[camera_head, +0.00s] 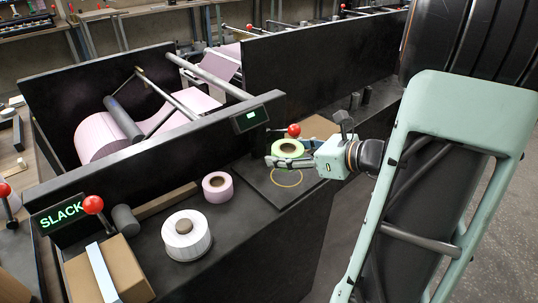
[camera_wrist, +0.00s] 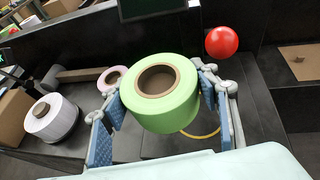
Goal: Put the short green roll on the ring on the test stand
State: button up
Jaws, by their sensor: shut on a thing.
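My gripper (camera_head: 291,160) is shut on the short green roll (camera_head: 287,148). In the wrist view the green roll (camera_wrist: 160,98) sits between the two blue-padded fingers, its brown core facing up. The yellow ring (camera_head: 287,177) is marked on a dark flat plate, the test stand (camera_head: 262,184), and lies just below the roll in the head view. In the wrist view a part of the ring (camera_wrist: 203,133) shows past the roll's lower right side; the roll hides the rest. The roll appears to be held above the plate; the exact gap cannot be told.
A pink roll (camera_head: 217,187) and a large white roll (camera_head: 187,236) stand on the ledge to the left. A red-knobbed lever (camera_head: 294,130) is close behind the green roll. A dark wall with a small green display (camera_head: 250,118) runs behind.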

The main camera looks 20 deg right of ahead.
jog(key=b, duration=0.1)
send_over(285, 175)
notch_tip(285, 175, down, 6)
jog(key=shift+r, duration=0.15)
jog(key=shift+w+f+b, duration=0.1)
jog(key=shift+f+b, duration=0.55)
jog(key=shift+f, duration=1.05)
jog(key=shift+f, duration=0.1)
jog(key=shift+f, duration=0.15)
jog(key=o, duration=1.2)
jog(key=shift+r, duration=0.25)
jog(key=p+v, duration=0.2)
jog(key=v, duration=1)
jog(key=shift+d+r, duration=0.1)
